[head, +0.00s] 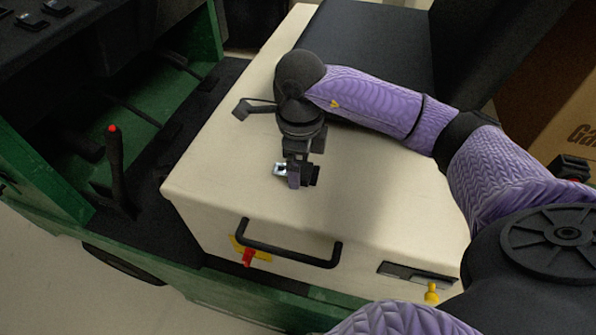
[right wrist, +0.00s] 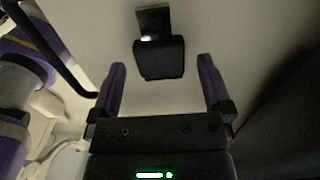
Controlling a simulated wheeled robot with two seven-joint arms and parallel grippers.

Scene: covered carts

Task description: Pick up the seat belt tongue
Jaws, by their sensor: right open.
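The seat belt tongue (right wrist: 160,58) lies on the cream cover. It has a black body and a metal plate, and the plate points away from my gripper in the right wrist view. In the head view only its shiny metal part (head: 281,169) shows clearly, and my gripper hides most of the rest. My right gripper (right wrist: 161,62) is open and empty. Its two purple fingers stand on either side of the black body, with gaps on both sides. In the head view the right gripper (head: 298,178) is low over the cover. My left gripper is in neither view.
The cream cover (head: 210,150) has a black handle (head: 290,245) on its front face. A red piece (head: 248,257) and a yellow knob (head: 432,293) are near its front. A black lever with a red tip (head: 115,160) stands to the left. A black seat (head: 370,45) is behind.

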